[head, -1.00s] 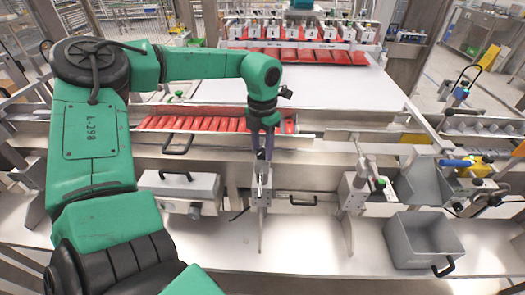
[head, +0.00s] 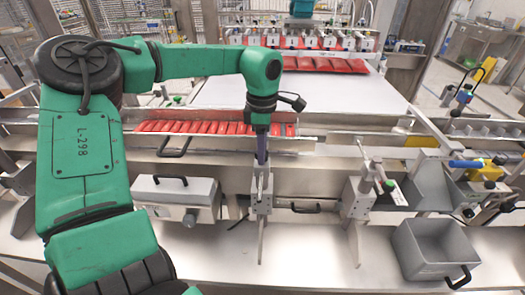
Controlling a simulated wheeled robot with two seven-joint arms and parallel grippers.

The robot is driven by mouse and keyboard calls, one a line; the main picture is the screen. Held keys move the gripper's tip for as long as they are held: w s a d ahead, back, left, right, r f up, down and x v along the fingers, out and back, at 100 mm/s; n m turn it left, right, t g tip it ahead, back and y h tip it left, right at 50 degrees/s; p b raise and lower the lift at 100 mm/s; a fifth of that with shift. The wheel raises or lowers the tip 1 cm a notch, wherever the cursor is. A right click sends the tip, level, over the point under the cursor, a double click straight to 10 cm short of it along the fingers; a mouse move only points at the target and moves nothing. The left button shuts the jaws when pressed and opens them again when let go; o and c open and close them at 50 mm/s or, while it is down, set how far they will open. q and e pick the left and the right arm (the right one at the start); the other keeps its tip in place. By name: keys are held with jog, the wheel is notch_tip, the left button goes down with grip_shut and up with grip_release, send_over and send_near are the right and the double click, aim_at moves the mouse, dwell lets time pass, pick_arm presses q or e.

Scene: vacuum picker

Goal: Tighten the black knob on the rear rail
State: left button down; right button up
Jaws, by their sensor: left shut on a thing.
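My left gripper (head: 262,160) reaches down from the green arm to the top of an upright metal bracket (head: 262,203) on the rail in the middle of the head view. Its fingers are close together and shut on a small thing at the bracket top. I take this to be the black knob, but the fingers hide it and I cannot see its shape or how tight it sits. The long metal rail (head: 330,202) runs left and right behind the bracket. My right gripper is not in view.
A second bracket (head: 357,200) with a green-tipped knob (head: 388,186) stands to the right. A grey bin (head: 433,252) sits at the lower right. Red packs (head: 210,127) lie in a row behind, in front of a white belt (head: 320,95). A blue handle (head: 465,163) is at far right.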

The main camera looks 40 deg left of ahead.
pick_arm(q)
jog(key=m, duration=0.4)
jog(key=shift+w+r+m, duration=0.15)
jog(key=shift+r+m, duration=0.05)
jog(key=shift+m, duration=0.1)
jog(key=m, duration=0.4)
jog(key=shift+m, duration=0.3)
jog(key=m, duration=0.4)
jog(key=shift+r+m, duration=0.1)
jog(key=shift+m, duration=0.2)
jog(key=shift+m+p, duration=0.3)
jog(key=shift+m, duration=1.5)
jog(key=c, duration=0.5)
grip_release()
jog(key=shift+o, duration=0.5)
